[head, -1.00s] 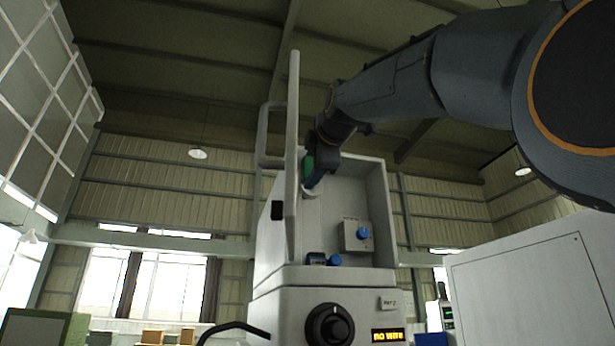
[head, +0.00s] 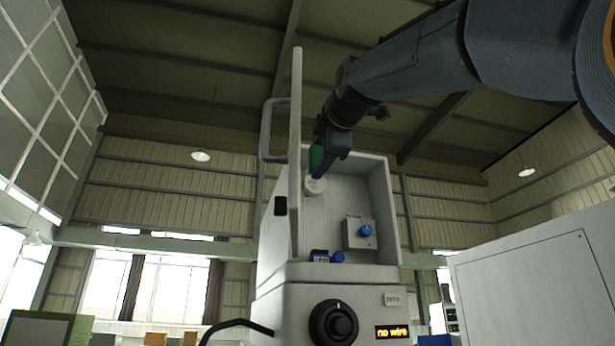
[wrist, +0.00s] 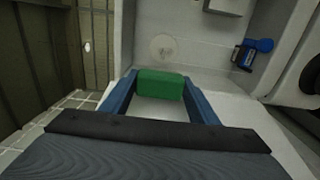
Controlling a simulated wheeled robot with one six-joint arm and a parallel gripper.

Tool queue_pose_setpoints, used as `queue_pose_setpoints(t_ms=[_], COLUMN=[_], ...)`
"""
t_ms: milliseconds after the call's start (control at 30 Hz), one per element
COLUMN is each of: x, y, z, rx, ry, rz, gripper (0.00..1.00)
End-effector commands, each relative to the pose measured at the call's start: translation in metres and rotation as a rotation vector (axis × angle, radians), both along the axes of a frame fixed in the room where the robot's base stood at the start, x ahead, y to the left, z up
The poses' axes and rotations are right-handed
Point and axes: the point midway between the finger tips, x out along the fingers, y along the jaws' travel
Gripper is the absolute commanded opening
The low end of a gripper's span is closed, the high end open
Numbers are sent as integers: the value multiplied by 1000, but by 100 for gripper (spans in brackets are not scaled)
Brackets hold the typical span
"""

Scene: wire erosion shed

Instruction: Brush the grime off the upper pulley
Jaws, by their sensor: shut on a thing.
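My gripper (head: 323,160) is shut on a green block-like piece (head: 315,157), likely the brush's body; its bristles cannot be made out. The green piece (wrist: 160,84) also shows between the two blue fingers in the wrist view. A pale round pulley (head: 315,186) sits on the back wall of the open machine cabinet, just below the gripper in the head view. In the wrist view the pulley (wrist: 163,47) lies just beyond the green piece, with a gap in the picture; whether they touch cannot be told. Grime on it is too faint to tell.
The open white cabinet (head: 378,200) has side walls around the gripper and a door (head: 296,130) standing open at left. A grey box with a blue knob (head: 366,230) and a small blue part (head: 320,256) sit lower inside. A display (head: 392,332) reads "no wire".

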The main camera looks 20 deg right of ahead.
Motion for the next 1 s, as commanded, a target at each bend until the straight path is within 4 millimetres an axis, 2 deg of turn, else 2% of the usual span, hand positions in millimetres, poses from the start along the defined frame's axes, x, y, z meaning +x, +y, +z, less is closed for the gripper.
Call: queue_pose_setpoints(t_ms=[600, 767, 1000], x=[2, 14, 39], y=[0, -1, -2], z=[0, -1, -3], rx=[0, 0, 0], ry=[1, 3, 4], rz=[0, 0, 0], gripper=[36, 36, 36])
